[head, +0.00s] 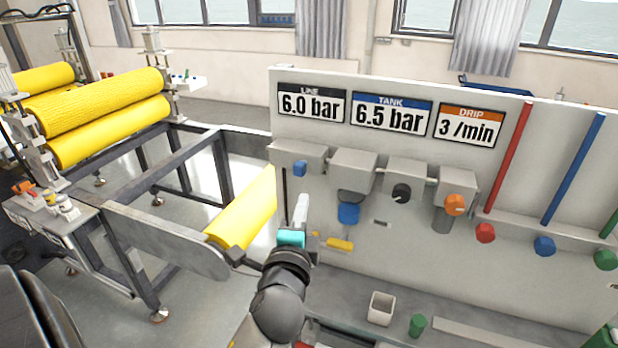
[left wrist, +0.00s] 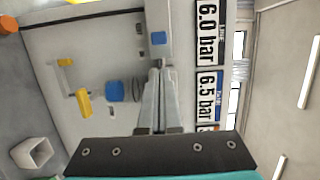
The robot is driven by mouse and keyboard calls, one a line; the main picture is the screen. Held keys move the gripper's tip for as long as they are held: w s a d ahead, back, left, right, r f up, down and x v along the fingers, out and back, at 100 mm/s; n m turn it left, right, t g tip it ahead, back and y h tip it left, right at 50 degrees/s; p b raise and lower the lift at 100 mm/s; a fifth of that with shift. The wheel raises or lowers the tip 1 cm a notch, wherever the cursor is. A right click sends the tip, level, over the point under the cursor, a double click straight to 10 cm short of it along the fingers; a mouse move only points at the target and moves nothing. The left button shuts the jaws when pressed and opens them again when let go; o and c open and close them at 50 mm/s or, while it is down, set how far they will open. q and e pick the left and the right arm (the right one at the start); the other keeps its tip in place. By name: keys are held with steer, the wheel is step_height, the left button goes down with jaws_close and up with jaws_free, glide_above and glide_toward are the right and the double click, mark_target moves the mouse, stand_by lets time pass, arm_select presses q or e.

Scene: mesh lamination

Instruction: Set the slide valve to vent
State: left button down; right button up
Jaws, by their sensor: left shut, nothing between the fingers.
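A small blue block (head: 300,168) sticks out of the first grey unit (head: 297,152), below the LINE 6.0 bar sign. It may be the slide valve's slider; no vent marking can be read. It also shows in the left wrist view (left wrist: 158,38). My left gripper (head: 302,197) points up at the panel, with its fingertips just below the block in the head view. The left wrist view shows its fingers (left wrist: 158,66) together and empty, a short gap from the block. A yellow handle (head: 340,244) sits lower on the panel. My right gripper is not in view.
A white open container (head: 381,309) and a green cylinder (head: 417,326) stand on the ledge below. Yellow rollers (head: 100,105) stand at left.

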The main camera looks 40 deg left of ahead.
mark_target(300, 169)
arm_select(q)
steer(key=p+x, duration=0.1)
steer(key=x, duration=0.8)
steer(key=shift+w+a, duration=0.2)
steer(key=shift+w, duration=0.1)
